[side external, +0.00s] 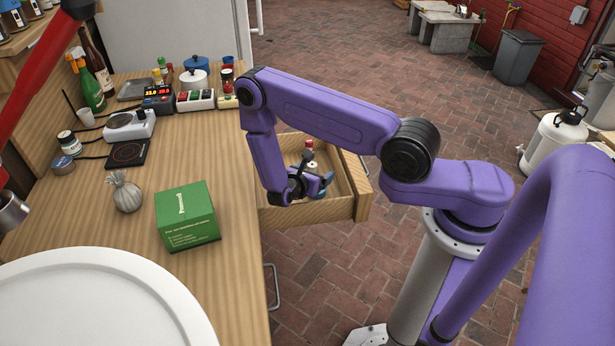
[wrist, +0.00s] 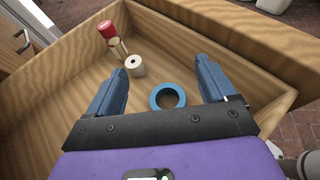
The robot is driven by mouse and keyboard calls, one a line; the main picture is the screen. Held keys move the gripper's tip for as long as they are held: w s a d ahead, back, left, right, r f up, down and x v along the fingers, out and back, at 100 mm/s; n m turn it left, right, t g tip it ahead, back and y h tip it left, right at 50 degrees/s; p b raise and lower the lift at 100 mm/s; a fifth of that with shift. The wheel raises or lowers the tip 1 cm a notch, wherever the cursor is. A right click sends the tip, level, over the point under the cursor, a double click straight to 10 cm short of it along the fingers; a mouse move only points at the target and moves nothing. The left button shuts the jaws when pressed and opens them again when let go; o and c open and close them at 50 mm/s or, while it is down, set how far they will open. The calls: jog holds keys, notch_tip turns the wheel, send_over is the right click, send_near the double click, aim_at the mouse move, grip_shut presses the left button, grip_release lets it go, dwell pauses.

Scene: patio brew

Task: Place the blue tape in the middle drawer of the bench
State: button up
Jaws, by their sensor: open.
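The blue tape (wrist: 156,102) is a ring that appears to lie flat on the floor of an open wooden drawer (wrist: 215,33), with its hole facing up. My gripper (wrist: 161,66) is open over the drawer, with one blue finger on each side of the tape and a gap to both. In the side view my gripper (side external: 316,186) reaches down into the open drawer (side external: 310,213) of the bench (side external: 215,150). The tape cannot be told clearly from the blue fingers there. I cannot tell from these views which drawer of the bench this is.
A red-capped item (wrist: 108,29) and a white roll (wrist: 135,66) are in the drawer beyond the tape. On the bench stand a green box (side external: 187,217), a grey tied pouch (side external: 126,195) and a large white round plate (side external: 95,300). The drawer walls surround my gripper closely.

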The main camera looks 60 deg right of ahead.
jog(key=a+r+m+y, duration=0.2)
jog(key=a+r+m, duration=0.1)
jog(key=a+r, duration=1)
jog(key=s+a+r+m+y, duration=0.1)
jog(key=s+r+y, duration=0.3)
jog(key=s, duration=0.4)
jog(key=s+r+m+g+y, duration=0.1)
jog(key=s+r+y, duration=0.3)
jog(key=s, duration=0.4)
jog(key=s+a+r+m+y, duration=0.1)
jog(key=s+r+y, duration=0.2)
jog(key=s+r, duration=0.3)
jog(key=shift+s+a+m+y, duration=0.35)
jog(key=shift+s+m+y, duration=0.05)
jog(key=shift+s, duration=0.65)
